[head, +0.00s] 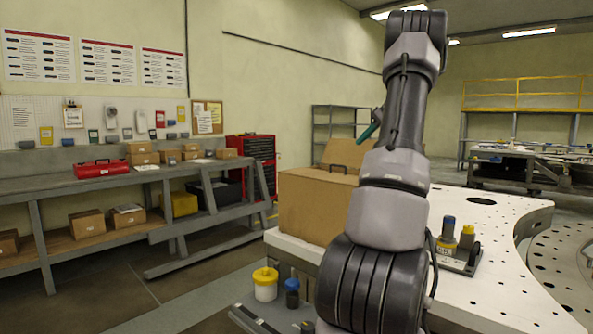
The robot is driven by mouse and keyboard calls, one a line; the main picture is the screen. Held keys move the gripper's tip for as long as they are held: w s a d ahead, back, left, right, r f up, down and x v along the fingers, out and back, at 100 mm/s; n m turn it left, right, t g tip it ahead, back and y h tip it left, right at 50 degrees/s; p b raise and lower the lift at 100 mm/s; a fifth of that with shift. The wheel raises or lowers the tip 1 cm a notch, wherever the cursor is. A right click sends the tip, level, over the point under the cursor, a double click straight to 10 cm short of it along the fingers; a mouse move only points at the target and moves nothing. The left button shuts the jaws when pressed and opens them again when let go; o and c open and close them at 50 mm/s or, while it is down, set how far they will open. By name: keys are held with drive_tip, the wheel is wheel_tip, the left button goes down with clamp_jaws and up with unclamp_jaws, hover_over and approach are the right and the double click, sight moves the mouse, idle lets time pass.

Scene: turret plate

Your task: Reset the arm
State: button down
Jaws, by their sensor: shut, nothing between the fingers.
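My arm rises through the right-centre of the head view, bent at the top. A slim teal piece sticks out to the left from behind it and looks like the fingers of my gripper (370,129). They look shut with nothing between them; the rest of the gripper is hidden behind the arm. They are in front of the back wall and above the cardboard box (315,208), apart from it. The box stands on the white perforated plate (490,270), with a raised flap behind it and a small dark handle-like shape at its top.
A yellow-lidded tub (265,283) and a dark bottle (292,292) stand below left. A workbench (90,181) with boxes lines the left wall. Floor between is clear.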

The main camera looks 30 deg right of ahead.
drive_tip(key=shift+a, duration=0.1)
drive_tip(key=s+a+r+m+g+h, duration=0.1)
drive_tip(key=s+a+r+m, duration=0.15)
drive_tip(key=a, duration=1.25)
drive_tip(key=s+a+r+m+g, duration=0.15)
drive_tip(key=s+a, duration=0.25)
drive_tip(key=a, duration=1.1)
drive_tip(key=s+a+f+m+t, duration=0.1)
drive_tip(key=s+a+f, duration=0.2)
drive_tip(key=s+a, duration=0.4)
drive_tip(key=s+a+f+m, duration=0.2)
drive_tip(key=s+a, duration=0.6)
drive_tip(key=s, duration=0.5)
drive_tip(key=shift+a+f+m+t+h, duration=0.2)
drive_tip(key=shift+f+m+t+h, duration=0.1)
drive_tip(key=shift+f+t+h, duration=0.1)
